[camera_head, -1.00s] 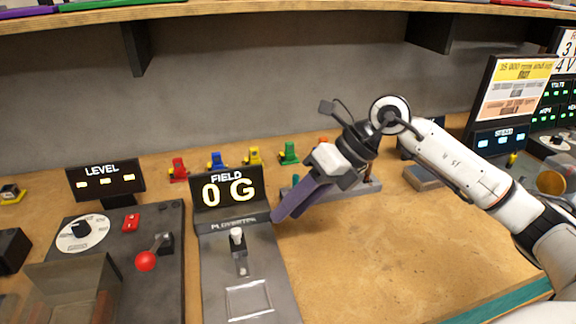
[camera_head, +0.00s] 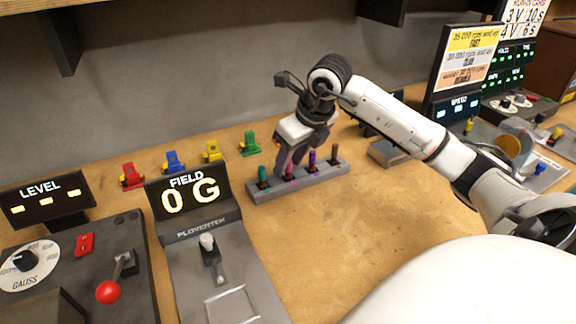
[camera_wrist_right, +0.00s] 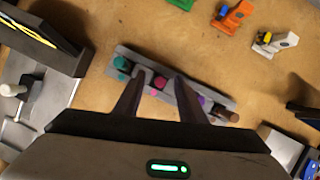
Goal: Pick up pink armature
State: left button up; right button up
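A grey rack (camera_head: 262,195) holds a row of upright armatures: teal (camera_head: 263,176), pink (camera_head: 289,173), purple (camera_head: 312,160) and brown (camera_head: 335,156). My right gripper (camera_head: 290,160) points down over the rack, and its fingers partly hide the pink armature. In the right wrist view the fingers are open (camera_wrist_right: 158,98), with the pink armature (camera_wrist_right: 159,82) showing in the gap between them. The teal one (camera_wrist_right: 120,63) is outside the left finger. The purple one (camera_wrist_right: 201,100) is close by the right finger. My left gripper is not in view.
Red (camera_head: 131,177), blue (camera_head: 174,162), yellow (camera_head: 211,151) and green (camera_head: 250,143) small parts stand behind the rack. The FIELD console (camera_head: 188,198) is to its left. The bench in front of the rack is clear.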

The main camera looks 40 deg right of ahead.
jog(key=shift+x, duration=0.75)
grip_shut()
jog(key=shift+r, duration=0.15)
